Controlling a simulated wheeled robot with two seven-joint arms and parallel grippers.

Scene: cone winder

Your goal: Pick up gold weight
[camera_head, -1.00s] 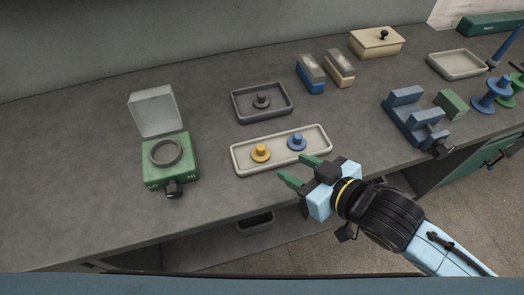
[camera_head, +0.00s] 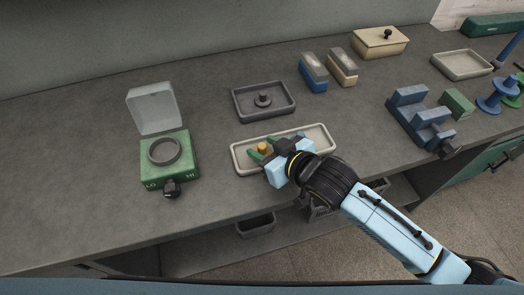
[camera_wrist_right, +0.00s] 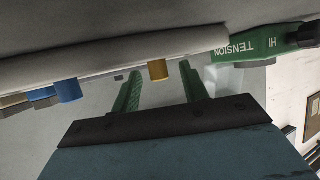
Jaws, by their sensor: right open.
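The gold weight (camera_head: 263,148) stands in the cream tray (camera_head: 240,168), with its knob showing at the green fingers of my right gripper (camera_head: 262,153). In the right wrist view the gold knob (camera_wrist_right: 158,70) appears between the two open fingertips (camera_wrist_right: 160,72), nearer the right one. The fingers are open and not closed on it. The blue weight (camera_wrist_right: 68,90) shows to the left, outside the fingers, in the right wrist view; in the head view my gripper mostly hides it. My left gripper is not in view.
A green tension box (camera_head: 170,172) with a raised clear lid stands left of the tray. A dark tray (camera_head: 250,110) with a grey weight (camera_head: 264,98) lies behind. Blue and tan blocks (camera_head: 313,78) and a blue stand (camera_head: 415,120) are to the right. The bench's left side is clear.

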